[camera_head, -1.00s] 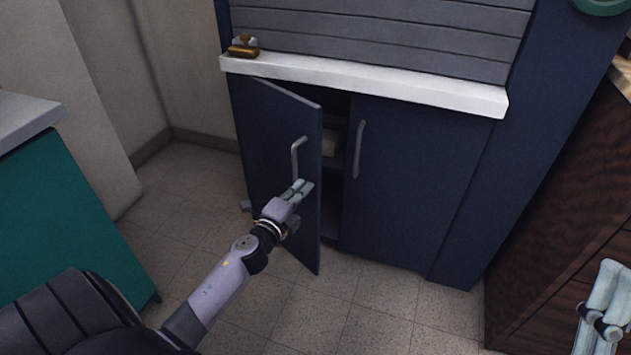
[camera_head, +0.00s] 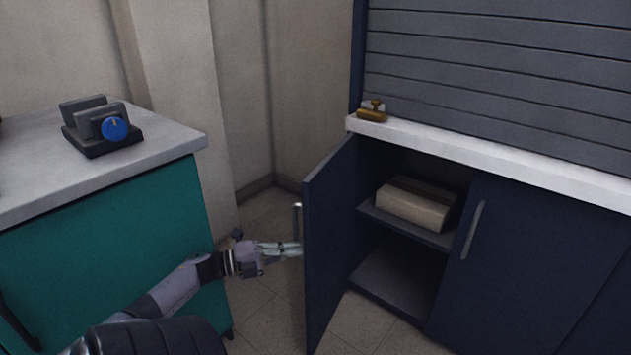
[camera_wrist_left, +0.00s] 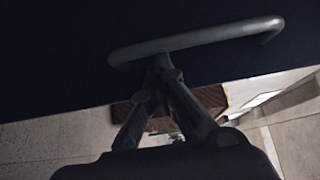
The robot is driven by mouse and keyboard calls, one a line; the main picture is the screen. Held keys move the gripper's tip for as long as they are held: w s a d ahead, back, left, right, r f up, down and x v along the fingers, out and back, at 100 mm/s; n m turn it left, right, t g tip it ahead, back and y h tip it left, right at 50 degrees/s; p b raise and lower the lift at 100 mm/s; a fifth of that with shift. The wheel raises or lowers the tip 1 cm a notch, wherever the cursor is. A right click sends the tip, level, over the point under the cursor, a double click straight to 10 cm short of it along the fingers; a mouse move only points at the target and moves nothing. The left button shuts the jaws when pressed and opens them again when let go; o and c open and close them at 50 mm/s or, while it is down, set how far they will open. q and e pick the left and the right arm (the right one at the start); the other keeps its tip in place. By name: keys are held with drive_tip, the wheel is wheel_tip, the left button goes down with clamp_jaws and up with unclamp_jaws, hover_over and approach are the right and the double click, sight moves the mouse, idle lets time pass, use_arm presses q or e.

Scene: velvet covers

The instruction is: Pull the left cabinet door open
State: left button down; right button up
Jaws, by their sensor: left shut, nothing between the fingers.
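The left cabinet door (camera_head: 328,250) is dark blue and stands swung well out from the cabinet. Its grey bar handle (camera_head: 298,218) is on the door's left-facing side and partly hidden near my gripper. My left gripper (camera_head: 296,249) reaches in from the left, beside the door and close to the handle. In the left wrist view the handle (camera_wrist_left: 200,40) crosses above the fingers, and the fingertips (camera_wrist_left: 162,66) meet just below the bar, shut with nothing between them. I cannot tell whether they touch it. My right gripper is out of view.
The open compartment shows a shelf (camera_head: 420,226) with a beige box-like item (camera_head: 412,207). The right door (camera_head: 520,265) is closed. A teal cabinet (camera_head: 120,245) with a grey top stands left, near my left arm. Floor tiles (camera_head: 268,305) are bare between them.

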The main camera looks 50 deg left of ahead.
use_arm(q)
drive_tip(key=shift+s+a+r+b, duration=0.15)
drive_tip(key=shift+s+a, duration=0.2)
drive_tip(key=shift+a, duration=0.7)
drive_tip(key=shift+s+a+f+b, duration=0.15)
drive_tip(key=shift+s+a, duration=0.15)
drive_tip(key=shift+a, duration=0.75)
drive_tip(key=shift+r, duration=0.2)
